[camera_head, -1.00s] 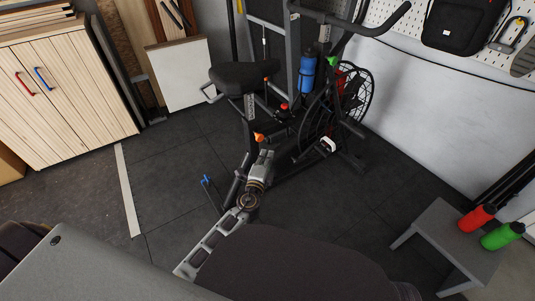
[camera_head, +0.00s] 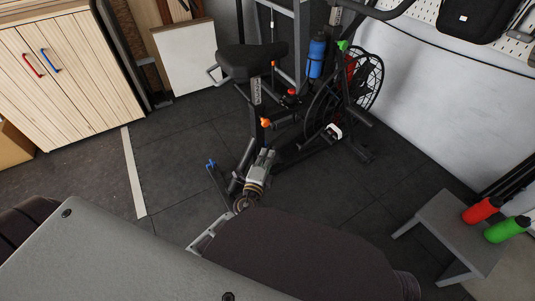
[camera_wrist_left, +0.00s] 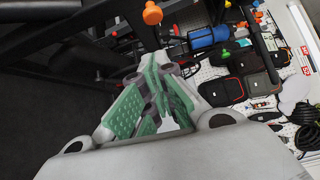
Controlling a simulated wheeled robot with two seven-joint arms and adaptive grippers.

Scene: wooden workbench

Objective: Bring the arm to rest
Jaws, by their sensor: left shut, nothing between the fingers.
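My left gripper (camera_head: 262,163) is in the middle of the head view, at the end of the arm that rises from behind my dark body cover. It is over the dark floor in front of the exercise bike (camera_head: 335,100), and holds nothing. In the left wrist view its green-padded fingers (camera_wrist_left: 155,95) are shut, with nothing between them. The fingertips are small and hard to make out in the head view. My right gripper is not in either view.
A grey stool (camera_head: 455,235) with a red bottle (camera_head: 482,209) and a green bottle (camera_head: 507,229) stands at the right. A wooden cabinet (camera_head: 75,85) stands at the left. The dark tiled floor (camera_head: 180,140) between cabinet and bike is largely clear.

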